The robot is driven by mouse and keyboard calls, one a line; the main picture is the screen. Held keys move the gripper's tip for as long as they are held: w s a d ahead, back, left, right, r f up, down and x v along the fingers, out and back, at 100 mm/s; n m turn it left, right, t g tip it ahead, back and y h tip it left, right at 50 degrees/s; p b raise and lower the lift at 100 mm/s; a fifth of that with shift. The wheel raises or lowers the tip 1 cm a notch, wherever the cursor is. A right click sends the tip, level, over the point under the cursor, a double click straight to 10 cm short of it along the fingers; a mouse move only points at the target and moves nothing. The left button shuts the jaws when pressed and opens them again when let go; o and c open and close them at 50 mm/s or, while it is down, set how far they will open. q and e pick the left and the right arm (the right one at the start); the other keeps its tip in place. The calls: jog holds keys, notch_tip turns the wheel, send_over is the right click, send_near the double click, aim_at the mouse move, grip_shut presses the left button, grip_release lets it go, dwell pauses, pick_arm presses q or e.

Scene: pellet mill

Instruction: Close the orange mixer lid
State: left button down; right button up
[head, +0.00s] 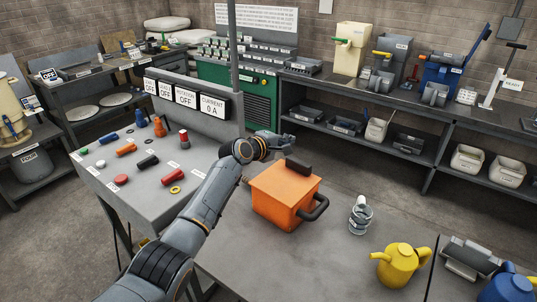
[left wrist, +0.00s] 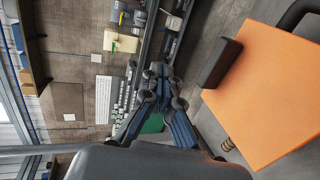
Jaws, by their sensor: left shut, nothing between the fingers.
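The orange mixer (head: 272,205) stands on the grey table. Its orange lid (head: 287,183) lies flat on top and looks closed, with no gap that I can make out. A dark block-like handle (head: 298,167) sits at the lid's far edge. In the left wrist view the lid (left wrist: 262,95) fills the right side. My left gripper (head: 290,143) is beyond the lid's far edge, shut and empty; its fingers (left wrist: 158,72) also show in the left wrist view, apart from the lid. My right gripper is not in view.
A dark bar handle (head: 314,210) sticks out on the mixer's right. A metal can (head: 360,216) and a yellow watering can (head: 400,264) stand to the right. A sloped control panel (head: 130,165) with buttons lies left, under my left arm. The table front is clear.

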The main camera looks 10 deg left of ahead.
pick_arm(q)
notch_tip(320, 180, up, 12)
jog(key=b, duration=0.1)
jog(key=s+a+f+m+g+y, duration=0.2)
jog(key=s+a+f+m, duration=0.15)
jog(key=s+f, duration=0.9)
jog(key=s+a+f+m+g+y, duration=0.1)
jog(key=s+a+f+m+g, duration=0.2)
jog(key=s+f, duration=0.9)
jog(key=s+a+f+m+g+y, duration=0.1)
jog(key=s+a+f+m+y, duration=0.2)
jog(key=s, duration=0.7)
jog(key=s+a+f+m+g, duration=0.1)
jog(key=s+a+f+g, duration=0.3)
jog(key=s, duration=0.7)
jog(key=s+a+f+m+t+y, duration=0.1)
jog(key=s+a+f+m+y, duration=0.3)
jog(key=s, duration=0.6)
notch_tip(320, 180, down, 28)
jog(key=s+n+g+h+b, duration=0.1)
jog(key=h+b, duration=0.1)
jog(key=s+a+f+g+b, duration=0.1)
jog(key=s+a+f+b, duration=0.1)
jog(key=s+f, duration=1.4)
jog(key=shift+s+a+f, duration=0.25)
jog(key=shift+a, duration=0.45)
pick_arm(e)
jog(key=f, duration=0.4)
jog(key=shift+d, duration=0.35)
